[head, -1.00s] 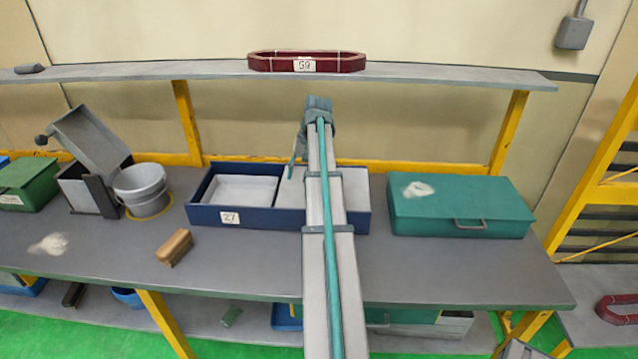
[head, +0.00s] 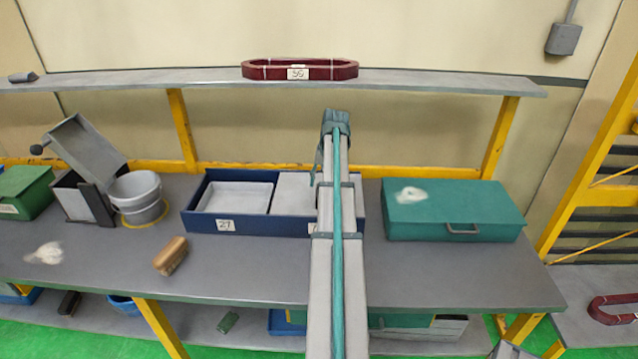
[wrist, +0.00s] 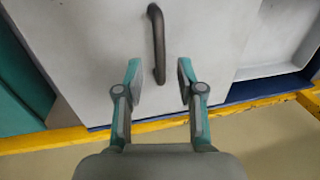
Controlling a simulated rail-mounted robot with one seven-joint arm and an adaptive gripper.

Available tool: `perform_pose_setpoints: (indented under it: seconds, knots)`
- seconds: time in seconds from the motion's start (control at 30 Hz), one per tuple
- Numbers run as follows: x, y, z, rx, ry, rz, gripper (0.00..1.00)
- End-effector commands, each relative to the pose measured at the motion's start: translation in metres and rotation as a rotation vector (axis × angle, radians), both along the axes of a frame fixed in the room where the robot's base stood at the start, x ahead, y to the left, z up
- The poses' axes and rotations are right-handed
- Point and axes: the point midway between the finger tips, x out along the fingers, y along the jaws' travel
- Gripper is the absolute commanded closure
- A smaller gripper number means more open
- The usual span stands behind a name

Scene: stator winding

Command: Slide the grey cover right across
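The grey cover (head: 295,188) lies over the right part of the blue tray (head: 255,220) on the bench. In the wrist view the cover (wrist: 90,50) fills the middle, with a dark bar handle (wrist: 157,45) on it. My gripper (wrist: 160,72) is open. The lower end of the handle shows between its two fingers, with clear space on both sides; I cannot tell the height gap. In the head view my arm crosses in front of the cover and hides part of it; the fingers are hidden there. The tray's left compartment (head: 237,197) is uncovered.
A teal case (head: 455,210) stands close to the tray's right end. A grey bucket (head: 137,197) and a brown brush-like block (head: 171,256) are to the left. A yellow rail (head: 270,168) runs behind the tray. The bench front is mostly clear.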

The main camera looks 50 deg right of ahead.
Motion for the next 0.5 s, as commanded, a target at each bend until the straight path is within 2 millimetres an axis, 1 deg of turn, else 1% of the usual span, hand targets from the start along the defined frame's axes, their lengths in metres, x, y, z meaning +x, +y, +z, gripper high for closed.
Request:
perform_pose_setpoints:
  seconds: [0.1,0.2,0.5]
  knots:
    - [0.002,0.002,-0.011,0.002,0.001,0.0,0.62]
    - [0.003,0.002,-0.017,0.0,0.0,0.0,0.62]
    - [0.004,0.002,-0.022,0.0,0.0,0.0,0.62]
